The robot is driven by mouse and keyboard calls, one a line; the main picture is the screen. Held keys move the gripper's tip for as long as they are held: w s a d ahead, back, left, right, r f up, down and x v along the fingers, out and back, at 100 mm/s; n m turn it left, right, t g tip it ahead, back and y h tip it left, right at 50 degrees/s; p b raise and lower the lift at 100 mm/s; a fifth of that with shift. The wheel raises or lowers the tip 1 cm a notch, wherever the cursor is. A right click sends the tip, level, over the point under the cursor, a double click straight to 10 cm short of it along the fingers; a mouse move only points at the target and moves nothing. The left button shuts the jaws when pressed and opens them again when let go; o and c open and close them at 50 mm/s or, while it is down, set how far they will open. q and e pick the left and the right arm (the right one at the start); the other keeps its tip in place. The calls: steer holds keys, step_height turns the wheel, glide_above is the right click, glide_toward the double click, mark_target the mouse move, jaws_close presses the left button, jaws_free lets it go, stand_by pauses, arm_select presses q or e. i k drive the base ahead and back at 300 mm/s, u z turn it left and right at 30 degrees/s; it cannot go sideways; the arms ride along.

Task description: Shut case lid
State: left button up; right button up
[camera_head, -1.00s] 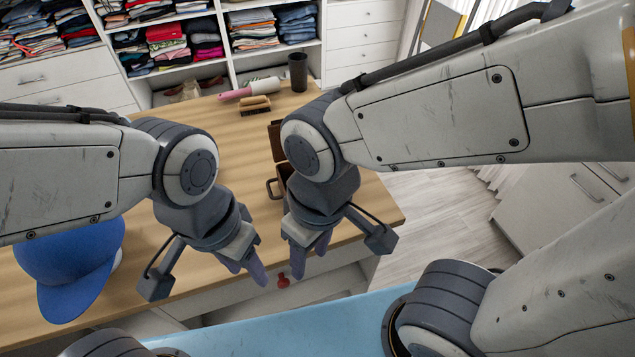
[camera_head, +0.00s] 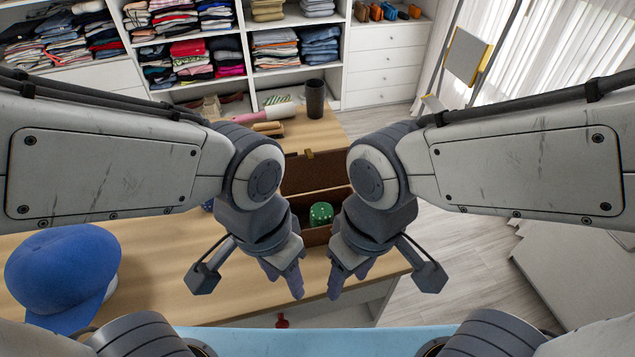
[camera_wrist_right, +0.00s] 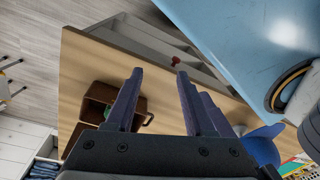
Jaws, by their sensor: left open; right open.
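A brown case (camera_head: 316,236) stands on the wooden table between my two arms in the head view, with its lid (camera_head: 313,170) raised at the back. A green round item with light dots (camera_head: 321,213) lies inside. My left gripper (camera_head: 298,296) is open and empty, in front of the case on its left. My right gripper (camera_head: 336,297) is open and empty, in front of it on its right. Both arms hide the sides of the case. In the right wrist view the case (camera_wrist_right: 92,116) shows partly behind my open fingers (camera_wrist_right: 158,76).
A blue cap (camera_head: 62,272) lies at the table's left. A dark cup (camera_head: 315,98), a brush (camera_head: 268,128) and a pink-handled roller (camera_head: 279,112) stand or lie at the back. Cubby shelves with folded clothes are behind. The table front (camera_head: 160,265) is clear.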

mark_target(327, 169)
steer(key=i, duration=0.15)
steer(key=z, duration=0.15)
steer(key=k, duration=1.3)
steer(key=z, duration=0.55)
steer(key=i, duration=1.35)
steer(key=u, duration=0.7)
